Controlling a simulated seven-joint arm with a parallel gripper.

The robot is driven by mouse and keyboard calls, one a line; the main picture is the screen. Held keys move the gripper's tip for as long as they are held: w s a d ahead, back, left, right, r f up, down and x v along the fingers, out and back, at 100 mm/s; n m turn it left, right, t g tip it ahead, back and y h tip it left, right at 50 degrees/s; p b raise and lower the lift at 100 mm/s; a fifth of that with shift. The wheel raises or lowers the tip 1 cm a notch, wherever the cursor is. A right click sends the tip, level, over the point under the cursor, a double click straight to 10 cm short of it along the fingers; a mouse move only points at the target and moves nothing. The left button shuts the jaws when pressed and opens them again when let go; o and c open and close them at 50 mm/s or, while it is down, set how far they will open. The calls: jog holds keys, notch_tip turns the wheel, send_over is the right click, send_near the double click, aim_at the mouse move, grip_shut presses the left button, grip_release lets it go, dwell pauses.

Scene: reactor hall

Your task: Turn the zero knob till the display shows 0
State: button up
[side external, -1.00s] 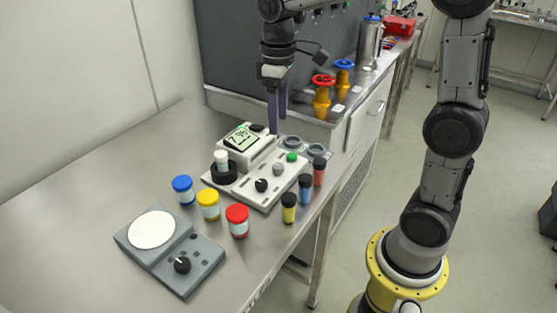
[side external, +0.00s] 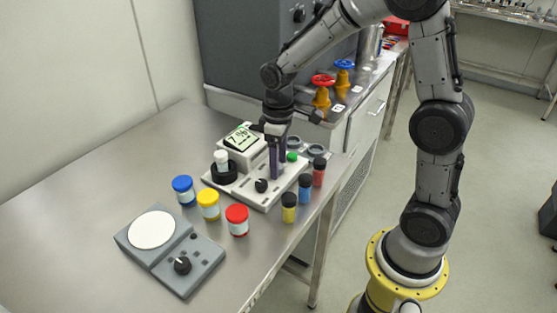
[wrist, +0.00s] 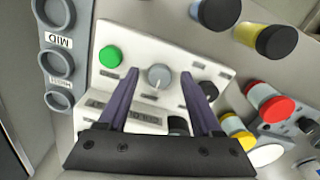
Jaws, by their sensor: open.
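The white instrument (side external: 268,190) stands on the steel bench with a lit display (side external: 242,138). The display starts with 7; its other digits are too small to read surely. In the wrist view, its panel carries a grey knob (wrist: 159,76) with a pale pointer mark, a green button (wrist: 110,56) and a black knob (wrist: 208,91). Knob labels are not legible, so I cannot tell by text which is the zero knob. My gripper (side external: 278,174) points down, open, its two purple fingers on either side of the grey knob. In the side view the fingers hide that knob.
Small black-capped vials (side external: 305,187) stand close along the instrument's right edge. Blue, yellow and red-lidded jars (side external: 208,204) stand in front, near a grey scale (side external: 203,257) with its own black knob. Grey rings (side external: 317,150) sit behind. The bench's left side is clear.

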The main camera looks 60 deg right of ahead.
grip_shut()
dwell(0.5)
jog(key=m, duration=0.6)
jog(key=shift+r+m, duration=0.1)
jog(key=shift+m, duration=0.2)
jog(key=m, duration=0.3)
jog(key=shift+m, duration=0.3)
jog(key=shift+w+m, duration=0.1)
jog(key=shift+m, duration=1.6)
